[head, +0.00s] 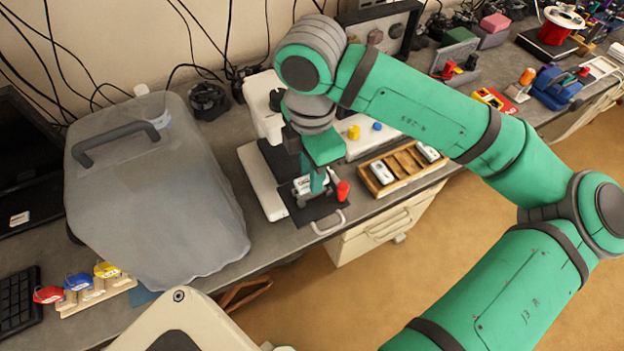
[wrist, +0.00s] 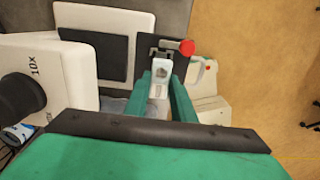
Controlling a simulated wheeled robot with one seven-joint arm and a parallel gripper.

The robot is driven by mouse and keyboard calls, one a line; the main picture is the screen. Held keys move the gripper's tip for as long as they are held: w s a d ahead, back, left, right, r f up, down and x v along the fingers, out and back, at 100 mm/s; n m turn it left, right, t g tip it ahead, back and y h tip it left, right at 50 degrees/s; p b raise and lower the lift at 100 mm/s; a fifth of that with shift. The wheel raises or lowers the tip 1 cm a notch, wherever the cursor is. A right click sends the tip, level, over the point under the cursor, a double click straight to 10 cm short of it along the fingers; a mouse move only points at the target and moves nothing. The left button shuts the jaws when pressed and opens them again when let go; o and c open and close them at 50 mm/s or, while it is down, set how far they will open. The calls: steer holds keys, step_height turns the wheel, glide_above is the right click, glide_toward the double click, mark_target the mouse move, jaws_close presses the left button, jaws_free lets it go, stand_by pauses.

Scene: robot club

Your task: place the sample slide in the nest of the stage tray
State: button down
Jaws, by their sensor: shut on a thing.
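My gripper (head: 318,186) points down over the dark stage tray (head: 318,213) at the front of the microscope. In the wrist view, my gripper (wrist: 160,80) is shut on the white sample slide (wrist: 161,70), which shows between the green fingertips. The stage tray (wrist: 145,48) lies under it, with a metal clip and a red knob (wrist: 187,47) beside the slide. The red knob also shows in the head view (head: 343,190). The nest is mostly hidden by the slide and fingers. I cannot tell whether the slide touches the tray.
The white microscope (head: 262,105) stands close behind and left of my gripper. A wooden rack (head: 403,168) with two white slides lies to the right. A large translucent cover (head: 150,200) with a dark handle fills the bench at left. Coloured items (head: 80,285) stand at front left.

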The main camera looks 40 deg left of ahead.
step_height(320, 180, down, 3)
steer(key=shift+a, duration=0.1)
steer(key=shift+w+f, duration=0.15)
steer(key=shift+f, duration=0.05)
steer(key=c, duration=1.5)
jaws_free()
steer(key=shift+f, duration=0.15)
steer(key=shift+w, duration=0.1)
steer(key=r, duration=1.2)
steer(key=shift+s+r, duration=0.2)
steer(key=shift+w, duration=0.1)
